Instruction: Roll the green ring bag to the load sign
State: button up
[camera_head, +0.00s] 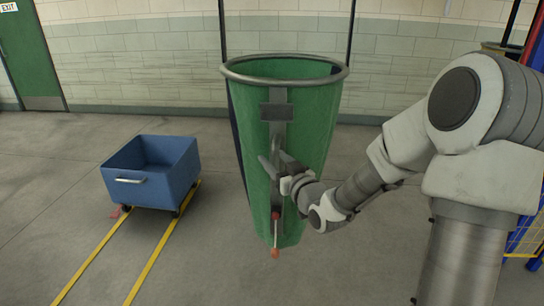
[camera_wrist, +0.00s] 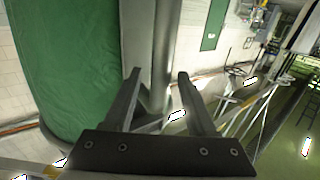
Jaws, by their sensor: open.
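The green ring bag (camera_head: 315,115) hangs upright in the head view, its round grey metal ring (camera_head: 337,77) at the top. A dark plate and a grey upright bar run down its front, with a red-and-white cord (camera_head: 275,234) below. My gripper (camera_head: 273,160) is at this bar, partly hiding it. In the wrist view my gripper (camera_wrist: 159,72) is open, with the grey bar (camera_wrist: 151,40) between or just beyond its fingertips; contact is unclear. Green cloth (camera_wrist: 75,60) fills the left there. No load sign is legible in either view.
A blue wheeled cart (camera_head: 150,180) stands left of the bag between yellow floor lines (camera_head: 150,262). Dark uprights rise behind the bag. A green door (camera_head: 28,55) with an EXIT sign is at far left. Grey floor in front is clear.

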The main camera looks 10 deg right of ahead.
dwell(0.3)
grip_shut()
dwell(1.3)
